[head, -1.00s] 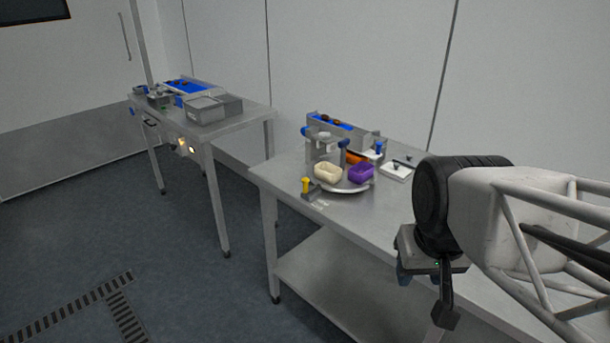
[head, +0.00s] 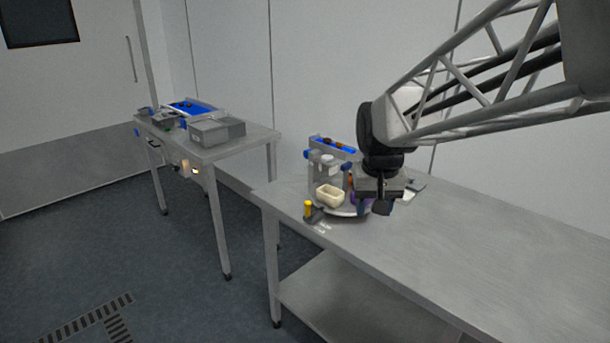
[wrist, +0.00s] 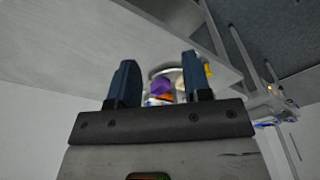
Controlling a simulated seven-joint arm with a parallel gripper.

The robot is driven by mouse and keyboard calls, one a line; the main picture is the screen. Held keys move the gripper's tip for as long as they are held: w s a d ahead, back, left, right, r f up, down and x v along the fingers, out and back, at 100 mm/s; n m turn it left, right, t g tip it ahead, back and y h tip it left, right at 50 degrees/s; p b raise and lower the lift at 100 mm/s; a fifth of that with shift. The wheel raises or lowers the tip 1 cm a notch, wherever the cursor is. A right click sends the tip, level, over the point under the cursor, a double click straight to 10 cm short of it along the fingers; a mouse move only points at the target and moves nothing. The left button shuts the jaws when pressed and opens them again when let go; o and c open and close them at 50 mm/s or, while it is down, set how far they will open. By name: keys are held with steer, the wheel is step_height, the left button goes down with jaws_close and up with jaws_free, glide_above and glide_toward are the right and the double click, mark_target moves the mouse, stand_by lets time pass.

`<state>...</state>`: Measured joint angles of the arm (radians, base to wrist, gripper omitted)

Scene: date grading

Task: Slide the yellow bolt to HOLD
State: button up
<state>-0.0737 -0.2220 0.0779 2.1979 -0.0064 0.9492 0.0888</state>
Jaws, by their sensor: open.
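The yellow bolt (head: 308,208) stands upright on a small dark base at the front left of the near steel table. In the wrist view a bit of yellow (wrist: 209,70) shows just right of the right finger. My gripper (head: 376,207) is above the table, to the right of the bolt and apart from it. In the wrist view its two blue fingers (wrist: 160,82) are spread with nothing held between them. The HOLD marking cannot be read; pale marks (head: 322,227) lie on the table by the bolt's base.
A cream bowl (head: 330,196) sits on a round plate behind the bolt. A purple bowl (wrist: 162,87) is partly hidden by my gripper in the head view. A grey device with a blue tray (head: 334,146) stands behind. The near table's right side (head: 500,240) is clear.

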steer(key=w+a+f, duration=0.3)
steer(key=w, duration=0.6)
steer(key=w+a+f, duration=0.2)
steer(key=w+a, duration=0.1)
steer(key=w, duration=0.6)
steer(key=g, duration=0.2)
glide_above(308, 203)
step_height(308, 203, down, 10)
steer(key=shift+w+f, duration=0.15)
steer(key=shift+f, duration=0.1)
steer(key=shift+f, duration=0.1)
steer(key=shift+f, duration=3.8)
